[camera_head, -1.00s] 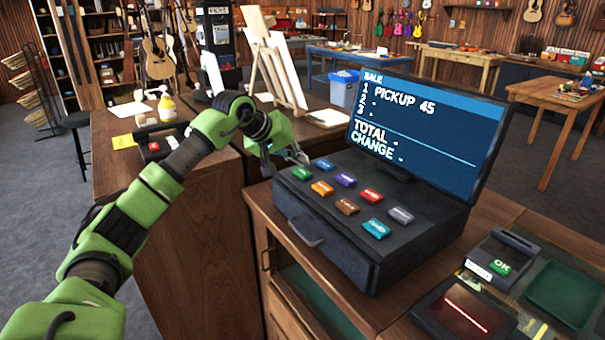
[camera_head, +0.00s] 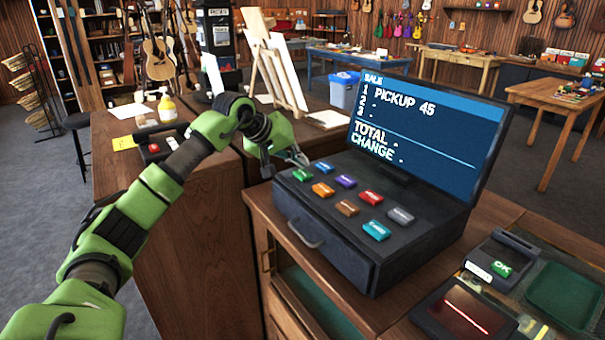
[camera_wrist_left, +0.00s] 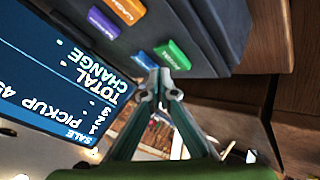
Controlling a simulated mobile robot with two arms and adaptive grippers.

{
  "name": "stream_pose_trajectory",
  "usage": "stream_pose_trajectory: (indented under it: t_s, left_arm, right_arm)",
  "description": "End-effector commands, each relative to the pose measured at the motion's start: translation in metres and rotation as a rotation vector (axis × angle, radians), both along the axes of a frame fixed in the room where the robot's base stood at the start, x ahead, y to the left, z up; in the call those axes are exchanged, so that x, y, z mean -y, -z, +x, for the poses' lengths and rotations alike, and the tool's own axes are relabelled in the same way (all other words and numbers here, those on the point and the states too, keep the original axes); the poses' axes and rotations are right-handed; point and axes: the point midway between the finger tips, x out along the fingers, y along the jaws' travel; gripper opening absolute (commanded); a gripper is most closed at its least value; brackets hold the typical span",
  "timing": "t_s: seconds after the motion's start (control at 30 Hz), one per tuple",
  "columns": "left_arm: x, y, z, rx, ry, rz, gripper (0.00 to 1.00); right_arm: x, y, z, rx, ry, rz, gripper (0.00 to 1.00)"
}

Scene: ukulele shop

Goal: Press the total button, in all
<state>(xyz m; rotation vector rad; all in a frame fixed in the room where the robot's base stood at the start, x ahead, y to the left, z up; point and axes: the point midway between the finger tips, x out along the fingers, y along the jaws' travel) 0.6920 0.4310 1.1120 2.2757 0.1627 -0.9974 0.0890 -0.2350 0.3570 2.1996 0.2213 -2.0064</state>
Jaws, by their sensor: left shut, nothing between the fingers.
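The dark cash register (camera_head: 340,245) stands on the wooden counter with two rows of coloured buttons. The front row has the green button (camera_head: 302,175), orange button (camera_head: 323,189), a brown one and a teal one. The back row has the blue button (camera_head: 324,166), purple button (camera_head: 346,180), a red one and a grey one. Their labels are too small to read, so I cannot tell which is total. My left gripper (camera_head: 301,160) is shut and empty, just beyond the green and blue buttons. In the left wrist view its fingertips (camera_wrist_left: 160,92) are near the blue button (camera_wrist_left: 147,60).
The sale screen (camera_head: 425,135) shows "PICKUP 45", with total and change blank. A card terminal (camera_head: 500,260) and a scanner (camera_head: 465,310) lie to the right. A wooden easel (camera_head: 275,65) stands behind the gripper. My right gripper does not show.

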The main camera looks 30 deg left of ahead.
Motion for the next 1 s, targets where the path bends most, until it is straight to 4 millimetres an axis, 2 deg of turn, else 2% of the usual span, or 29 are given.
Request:
stream_pose_trajectory:
  t_s: [0.3,1.0]
  left_arm:
    - [0.000,0.008,0.000,0.001,-0.001,0.000,0.00]
    - [0.000,0.012,0.000,0.000,0.000,0.000,0.00]
  right_arm:
    - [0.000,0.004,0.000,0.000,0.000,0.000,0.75]
    - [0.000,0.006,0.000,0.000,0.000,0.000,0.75]
